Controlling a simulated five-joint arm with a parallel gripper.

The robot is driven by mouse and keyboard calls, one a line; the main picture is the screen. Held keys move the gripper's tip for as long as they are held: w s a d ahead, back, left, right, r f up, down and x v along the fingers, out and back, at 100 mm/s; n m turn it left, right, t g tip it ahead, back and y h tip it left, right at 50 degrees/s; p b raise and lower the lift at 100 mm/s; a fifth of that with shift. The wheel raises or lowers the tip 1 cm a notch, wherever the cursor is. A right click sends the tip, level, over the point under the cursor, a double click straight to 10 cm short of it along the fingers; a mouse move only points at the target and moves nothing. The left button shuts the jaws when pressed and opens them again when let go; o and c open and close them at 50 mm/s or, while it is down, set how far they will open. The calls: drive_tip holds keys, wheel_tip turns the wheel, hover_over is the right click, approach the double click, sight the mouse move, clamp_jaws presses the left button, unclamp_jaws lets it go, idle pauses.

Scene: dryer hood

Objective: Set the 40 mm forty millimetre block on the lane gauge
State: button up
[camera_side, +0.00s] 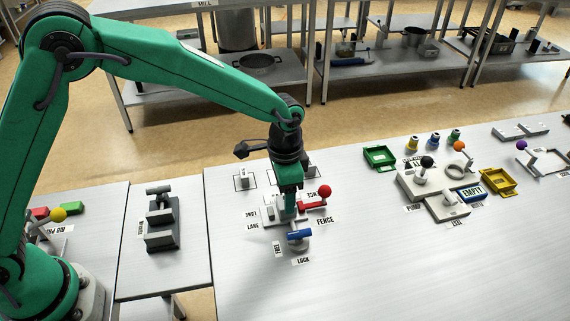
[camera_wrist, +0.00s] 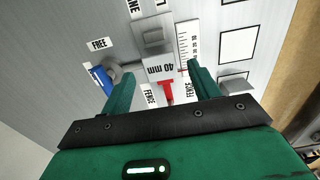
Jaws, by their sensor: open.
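The 40 mm block (camera_wrist: 158,69) is pale grey with "40 mm" on its top, upside down in the wrist view. It sits at the lane gauge (camera_wrist: 152,36), between my gripper's two green fingers, with gaps to both sides. My gripper (camera_wrist: 162,92) is open around it. In the side view my gripper (camera_side: 288,211) points down over the gauge (camera_side: 269,214) and mostly hides the block. The gauge has a printed scale (camera_wrist: 190,46), a red fence handle (camera_wrist: 168,91) and a blue lock lever (camera_wrist: 101,79). I cannot tell whether the block touches the gauge's fixed stop.
Outlined squares (camera_wrist: 239,43) lie beside the gauge; a small grey block (camera_side: 243,180) stands in one behind it. A pump fixture (camera_side: 410,182), a green tray (camera_side: 380,157) and a yellow tray (camera_side: 498,180) are to the right. The front right of the table is clear.

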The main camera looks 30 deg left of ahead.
sight(283, 201)
wheel_tip(283, 201, up, 9)
idle(0.4)
drive_tip(key=shift+r, duration=0.1)
idle(0.4)
drive_tip(key=s+a+r+n+t, duration=0.1)
drive_tip(key=s+a+r+n, duration=0.1)
drive_tip(key=s+a+r, duration=0.4)
drive_tip(key=s+a+r+n+t, duration=0.2)
drive_tip(key=a+r, duration=0.3)
drive_tip(key=a, duration=0.3)
drive_tip(key=s+a+n+t, duration=0.2)
drive_tip(key=s+a+n, duration=0.3)
drive_tip(key=s+a, duration=0.4)
drive_tip(key=s, duration=0.5)
drive_tip(key=shift+a+f+t, duration=0.3)
drive_tip(key=shift+a+f, duration=0.05)
drive_tip(key=shift+a, duration=0.05)
